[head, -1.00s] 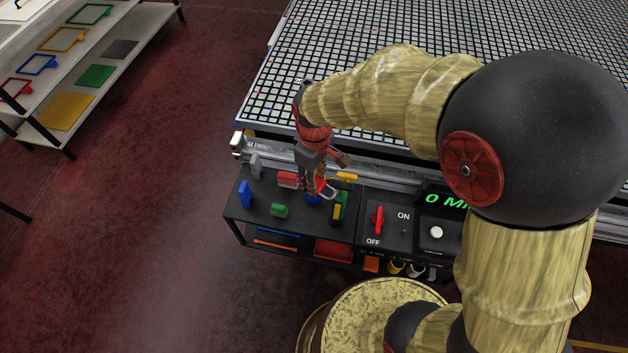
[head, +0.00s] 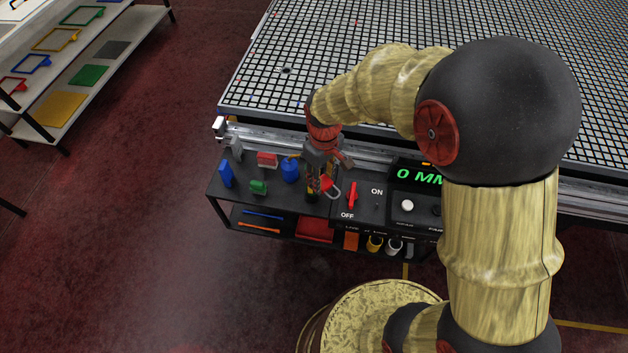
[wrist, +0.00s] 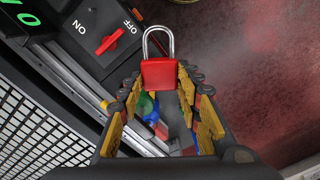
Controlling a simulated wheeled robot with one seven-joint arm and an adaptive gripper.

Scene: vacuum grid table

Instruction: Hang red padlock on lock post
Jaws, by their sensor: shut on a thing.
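My gripper (head: 321,190) is shut on the red padlock (wrist: 160,73). In the wrist view, the padlock sits between the fingertips with its silver shackle pointing away from the palm. In the head view, the padlock (head: 328,184) is partly hidden by the fingers, just left of the red rotary switch (head: 351,195), above the black shelf top.
The black shelf (head: 240,200) holds a blue block (head: 226,173), a green block (head: 258,187), a red block (head: 267,159) and a blue cylinder (head: 290,169). The panel with a green display (head: 418,175) stands at right. The grid table (head: 300,88) lies behind.

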